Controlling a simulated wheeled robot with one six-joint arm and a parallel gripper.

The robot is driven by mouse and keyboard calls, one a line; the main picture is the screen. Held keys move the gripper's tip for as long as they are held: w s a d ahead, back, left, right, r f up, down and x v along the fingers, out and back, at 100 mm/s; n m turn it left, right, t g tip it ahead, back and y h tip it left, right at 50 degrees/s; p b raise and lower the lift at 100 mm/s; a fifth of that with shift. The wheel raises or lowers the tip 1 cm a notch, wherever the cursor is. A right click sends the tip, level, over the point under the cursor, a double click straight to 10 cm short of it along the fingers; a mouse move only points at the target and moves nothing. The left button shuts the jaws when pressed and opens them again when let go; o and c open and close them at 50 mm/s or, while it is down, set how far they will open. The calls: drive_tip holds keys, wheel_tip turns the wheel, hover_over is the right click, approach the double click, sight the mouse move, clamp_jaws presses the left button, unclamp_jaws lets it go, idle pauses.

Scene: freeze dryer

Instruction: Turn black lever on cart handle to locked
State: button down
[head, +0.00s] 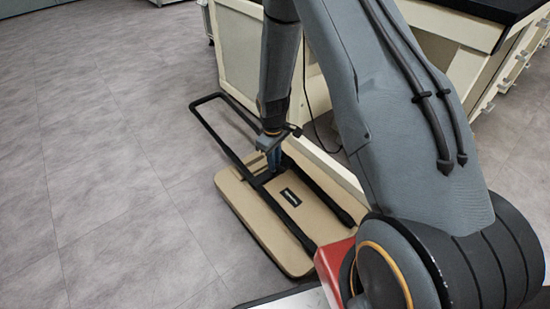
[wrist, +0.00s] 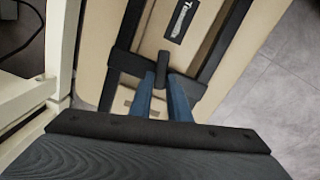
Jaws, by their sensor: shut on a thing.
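The cart is a tan flat platform (head: 258,215) with a black folding handle (head: 205,125) lying low over it, seen in the head view. In the wrist view the handle's black crossbar (wrist: 125,62) spans the tan deck. A small black lever (wrist: 162,76) stands out from the crossbar's middle. My gripper (head: 273,162) reaches down to the crossbar. Its blue fingers (wrist: 164,92) are on either side of the lever and closed on it in the wrist view. In the head view the fingers and arm hide the lever.
A cream lab bench (head: 250,60) with a dark top stands right beside the cart. A dark cable (head: 318,125) hangs by it. Cream drawers (head: 490,85) are at the upper right. Grey tiled floor (head: 100,180) is clear to the left.

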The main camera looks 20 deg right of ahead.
drive_tip(key=n+p, duration=0.1)
drive_tip(key=n, duration=0.1)
drive_tip(key=n+p, duration=0.1)
drive_tip(key=p, duration=0.1)
drive_tip(key=shift+r+n+p, duration=0.2)
drive_tip(key=shift+n+p, duration=0.1)
drive_tip(key=shift+n, duration=0.1)
drive_tip(key=n+p, duration=0.2)
drive_tip(key=n, duration=0.1)
drive_tip(key=shift+n+t+p, duration=0.3)
drive_tip(key=shift+t+p, duration=0.1)
drive_tip(key=n+p, duration=0.2)
drive_tip(key=n, duration=0.1)
drive_tip(key=shift+n+h, duration=0.3)
drive_tip(key=shift+f+n+t+p, duration=0.15)
drive_tip(key=shift+n+t+p, duration=0.15)
drive_tip(key=shift+n+p, duration=1.15)
drive_tip(key=shift+w+n+b, duration=0.1)
drive_tip(key=shift+n+b, duration=0.3)
drive_tip(key=shift+n, duration=0.25)
drive_tip(key=c, duration=1.7)
unclamp_jaws()
